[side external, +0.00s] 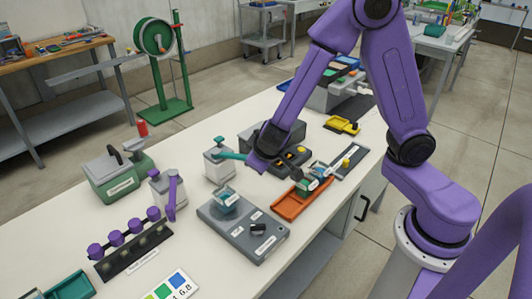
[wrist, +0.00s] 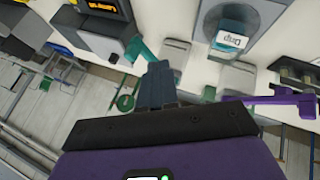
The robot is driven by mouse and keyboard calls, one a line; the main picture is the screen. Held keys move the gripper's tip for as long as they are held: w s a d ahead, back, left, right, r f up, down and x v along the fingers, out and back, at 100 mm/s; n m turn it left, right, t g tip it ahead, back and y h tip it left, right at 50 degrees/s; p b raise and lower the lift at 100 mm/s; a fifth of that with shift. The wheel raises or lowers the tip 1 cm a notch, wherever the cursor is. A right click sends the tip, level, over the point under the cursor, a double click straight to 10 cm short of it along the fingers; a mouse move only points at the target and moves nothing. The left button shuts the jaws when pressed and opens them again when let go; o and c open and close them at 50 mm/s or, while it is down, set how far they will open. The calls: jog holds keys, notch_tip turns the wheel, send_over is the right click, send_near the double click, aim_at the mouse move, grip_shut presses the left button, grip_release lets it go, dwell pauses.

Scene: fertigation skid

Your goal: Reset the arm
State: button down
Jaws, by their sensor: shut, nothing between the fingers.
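My gripper (side external: 290,170) is at the end of my purple arm, above the middle of the white bench in the side view. In the wrist view its dark fingers (wrist: 157,82) are together with nothing between them. A teal cup (side external: 226,201) sits on a grey plate (side external: 258,246); its label reads "Drip" in the wrist view (wrist: 229,40). Another teal-and-white container (side external: 307,186) is at an orange tray (side external: 287,205), close to my gripper in the side view.
A white valve box with a teal handle (side external: 231,155) and one with a purple handle (side external: 172,197) stand left of my gripper. A dark grey unit (side external: 258,130) is behind it. A rack of purple knobs (side external: 134,252) is at front left. A yellow tray (side external: 341,125) lies farther back.

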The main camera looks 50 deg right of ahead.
jog(key=s+r+n+g+y, duration=0.2)
jog(key=s+r+n+g, duration=0.1)
jog(key=s, duration=1)
jog(key=s+d+r+n+g+y, duration=0.1)
jog(key=s+r+n, duration=0.4)
jog(key=s, duration=0.7)
jog(key=shift+s+d+r+n+g+y, duration=0.35)
jog(key=shift+n+g+y, duration=0.35)
jog(key=shift+n+g, duration=0.3)
